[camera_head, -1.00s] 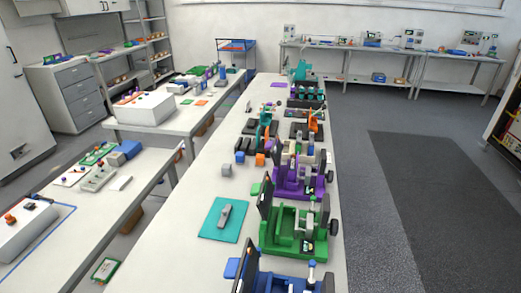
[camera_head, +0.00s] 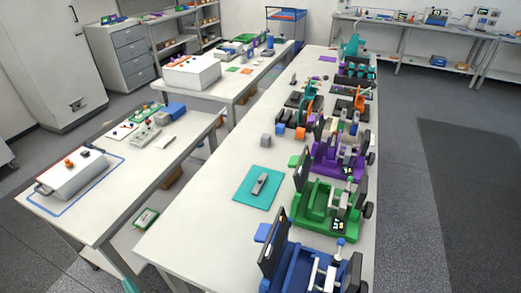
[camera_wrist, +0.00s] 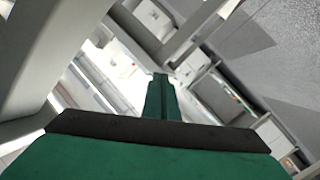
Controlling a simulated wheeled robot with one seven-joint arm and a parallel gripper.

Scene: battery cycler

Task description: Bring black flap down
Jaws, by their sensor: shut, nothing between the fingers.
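Black flaps stand upright on the left sides of the machines on the long bench in the head view. One black flap (camera_head: 272,242) is on the blue machine (camera_head: 300,270) at the bottom edge, another (camera_head: 303,192) on the green machine (camera_head: 345,222), and another (camera_head: 319,132) on the purple machine (camera_head: 329,161). I cannot tell which one is meant. My gripper (camera_wrist: 160,78) shows in the wrist view, green with a dark band, its fingers together and empty. It is away from the machines and does not clearly show in the head view.
The long white bench (camera_head: 205,215) has bare room on its left side. A teal mat (camera_head: 245,195) with a grey part lies there, near a grey cube (camera_head: 266,140). A second bench (camera_head: 80,222) stands left across a gap. Open floor (camera_head: 405,230) lies to the right.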

